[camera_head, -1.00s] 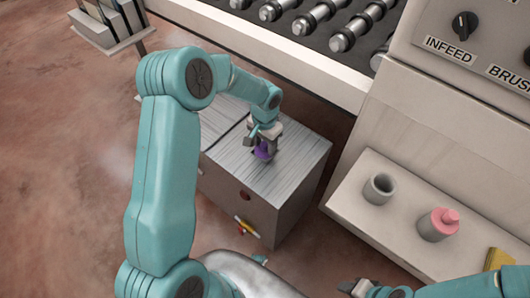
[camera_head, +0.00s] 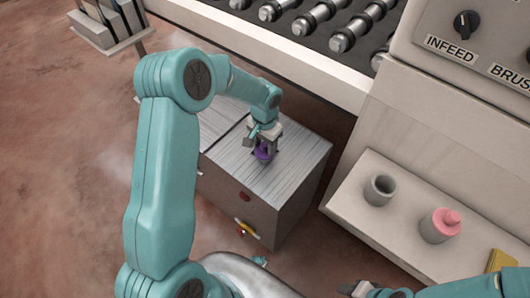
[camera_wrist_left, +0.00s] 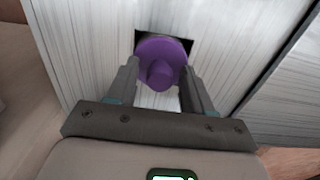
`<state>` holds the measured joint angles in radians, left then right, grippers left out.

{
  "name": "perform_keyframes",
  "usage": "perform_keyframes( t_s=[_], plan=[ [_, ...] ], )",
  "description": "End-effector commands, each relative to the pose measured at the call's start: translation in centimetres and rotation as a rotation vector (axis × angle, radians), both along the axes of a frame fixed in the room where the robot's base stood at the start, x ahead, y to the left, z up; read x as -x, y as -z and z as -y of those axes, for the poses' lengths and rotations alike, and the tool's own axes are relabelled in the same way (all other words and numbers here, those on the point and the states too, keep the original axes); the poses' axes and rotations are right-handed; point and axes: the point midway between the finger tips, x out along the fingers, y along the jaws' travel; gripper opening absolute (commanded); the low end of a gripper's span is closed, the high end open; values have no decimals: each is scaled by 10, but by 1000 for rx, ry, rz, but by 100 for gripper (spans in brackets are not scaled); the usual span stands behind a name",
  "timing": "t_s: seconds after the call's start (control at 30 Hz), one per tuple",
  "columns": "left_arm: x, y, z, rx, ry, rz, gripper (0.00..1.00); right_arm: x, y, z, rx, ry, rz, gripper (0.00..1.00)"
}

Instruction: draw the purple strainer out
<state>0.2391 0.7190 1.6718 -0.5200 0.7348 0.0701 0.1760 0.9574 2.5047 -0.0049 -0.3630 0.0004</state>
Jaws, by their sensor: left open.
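The purple strainer (camera_wrist_left: 161,62) shows in the left wrist view as a round purple disc with a knob, seated at a dark square opening (camera_wrist_left: 181,44) in the top of a grey box. In the head view the strainer (camera_head: 263,151) is partly hidden by my left gripper (camera_head: 262,146). That gripper also shows in the left wrist view (camera_wrist_left: 160,80), open, with one finger on each side of the strainer's knob. I cannot tell whether the fingers touch it. My right gripper (camera_head: 362,288) is at the bottom edge of the head view, mostly cut off, and its jaws are unclear.
A roller conveyor (camera_head: 340,40) runs behind. Open floor lies left.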

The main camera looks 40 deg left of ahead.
Motion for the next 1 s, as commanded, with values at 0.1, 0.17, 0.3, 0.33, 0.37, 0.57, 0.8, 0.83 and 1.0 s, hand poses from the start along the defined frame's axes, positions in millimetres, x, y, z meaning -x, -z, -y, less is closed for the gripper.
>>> perform_keyframes(
  t_s=[0.1, 0.17, 0.3, 0.33, 0.37, 0.57, 0.8, 0.83, 1.0],
  plan=[
    [0, 0, 0, 0, 0, 0, 51, 0, 0, 0, 0, 0, 0, 43],
    [0, 0, 0, 0, 0, 0, 38, 0, 0, 0, 0, 0, 0, 43],
    [0, 0, 0, 0, 0, 0, 0, 0, 0, 0, 0, 0, 0, 43],
    [0, 0, 0, 0, 0, 0, 0, 0, 0, 0, 0, 0, 0, 43],
    [0, 0, 0, 0, 0, 1, 0, 0, 0, 0, 0, 0, 0, 43],
    [0, -2, 0, 0, 0, 1, 0, 0, -1, 0, 0, 0, 0, 43],
    [0, -8, 0, 0, 0, 1, 0, 0, -4, 0, 0, 0, 0, 43],
    [0, -8, 0, 0, 0, 1, 0, 0, -5, 0, 0, 0, 0, 43],
    [0, -12, 0, 0, 0, 1, 0, 0, -6, 0, 0, 0, 0, 43]
  ],
)
